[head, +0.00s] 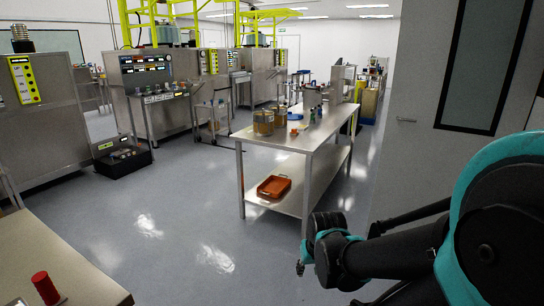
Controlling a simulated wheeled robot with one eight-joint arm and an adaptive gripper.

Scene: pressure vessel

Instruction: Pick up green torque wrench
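I cannot make out a green torque wrench anywhere in the head view. Several small items stand on the steel table (290,142) in the middle, too small to tell apart, with some small greenish ones (313,115) near its right edge. My black and teal arm comes in from the lower right. What seems to be my gripper (300,268) is a small dark shape low in the middle, in front of the table and apart from it. Its fingers are too small and dark to tell if they are open or shut.
Amber jars (263,122) stand on the steel table, and an orange tray (273,187) lies on its lower shelf. Steel cabinets line the left; a door (425,90) is at right. The floor (180,215) between is clear.

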